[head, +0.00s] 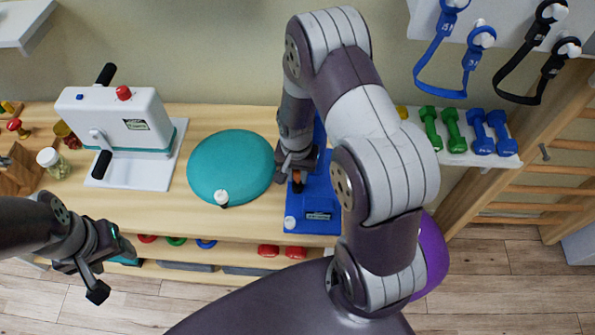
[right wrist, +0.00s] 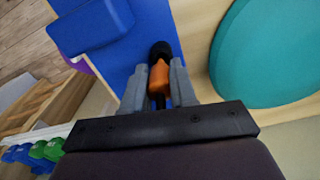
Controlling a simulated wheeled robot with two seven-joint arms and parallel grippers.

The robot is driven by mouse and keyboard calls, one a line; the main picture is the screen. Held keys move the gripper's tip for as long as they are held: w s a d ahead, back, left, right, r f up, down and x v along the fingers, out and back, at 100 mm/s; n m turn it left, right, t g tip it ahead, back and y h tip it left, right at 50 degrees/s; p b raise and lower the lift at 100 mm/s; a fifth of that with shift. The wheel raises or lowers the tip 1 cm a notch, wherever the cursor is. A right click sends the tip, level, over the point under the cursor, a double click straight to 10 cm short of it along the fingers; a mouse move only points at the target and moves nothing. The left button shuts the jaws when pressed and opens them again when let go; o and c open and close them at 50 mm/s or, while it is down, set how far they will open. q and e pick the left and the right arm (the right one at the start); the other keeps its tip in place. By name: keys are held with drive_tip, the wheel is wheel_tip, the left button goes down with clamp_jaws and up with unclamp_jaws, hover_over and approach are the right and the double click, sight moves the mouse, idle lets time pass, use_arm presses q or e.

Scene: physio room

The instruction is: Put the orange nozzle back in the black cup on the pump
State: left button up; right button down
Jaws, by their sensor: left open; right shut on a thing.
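My right gripper (right wrist: 158,88) is shut on the orange nozzle (right wrist: 159,76), which sits between its two grey fingers in the right wrist view. A black rounded part (right wrist: 160,49), which looks like the black cup, is right at the nozzle's far end; I cannot tell whether the nozzle is inside it or only in line with it. The blue pump (head: 318,212) stands on the wooden bench below my right gripper (head: 297,178), partly hidden by my right arm. My left gripper (head: 92,277) is open and empty, in front of the bench at lower left.
A teal round cushion (head: 232,165) with a white-capped valve lies left of the pump. A white crank machine (head: 117,125) and a small jar (head: 52,162) stand further left. Green and blue dumbbells (head: 482,132) sit on a shelf at right. A lower shelf runs beneath the bench.

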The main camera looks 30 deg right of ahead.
drive_tip(key=shift+f, duration=0.1)
idle(0.6)
drive_tip(key=shift+f+b, duration=0.5)
drive_tip(key=shift+f, duration=0.2)
drive_tip(key=shift+f+b, duration=0.4)
drive_tip(key=shift+f, duration=0.25)
drive_tip(key=c, duration=0.8)
unclamp_jaws()
drive_tip(key=shift+r, duration=0.1)
wheel_tip(320, 180, up, 7)
drive_tip(key=p, duration=0.6)
